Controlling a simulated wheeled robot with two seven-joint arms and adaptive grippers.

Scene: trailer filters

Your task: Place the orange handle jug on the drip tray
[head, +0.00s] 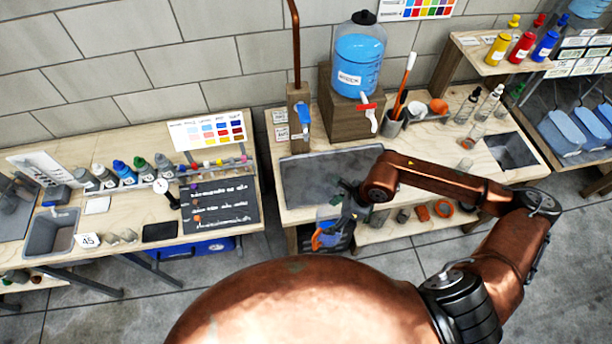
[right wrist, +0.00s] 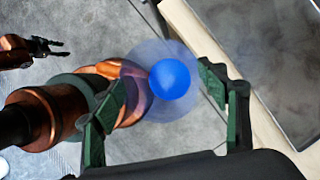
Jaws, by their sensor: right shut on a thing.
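The clear jug with an orange handle (head: 328,232) is held in my right gripper (head: 345,202), in front of the bench's front edge. In the right wrist view, the jug's see-through body and a round blue part (right wrist: 170,79) show between the green-edged fingers of my right gripper (right wrist: 165,98). The dark grey drip tray (head: 315,178) lies on the middle bench, just behind the jug and apart from it. Part of it shows in the right wrist view (right wrist: 275,45). My left gripper (right wrist: 62,48) shows small in the right wrist view, its fingers apart and empty.
A blue water dispenser (head: 357,68) on a wooden block and a blue-handled tap (head: 303,112) stand behind the tray. A grey cup with brushes (head: 392,124) stands to the right. A low shelf with small items (head: 423,213) lies under the bench.

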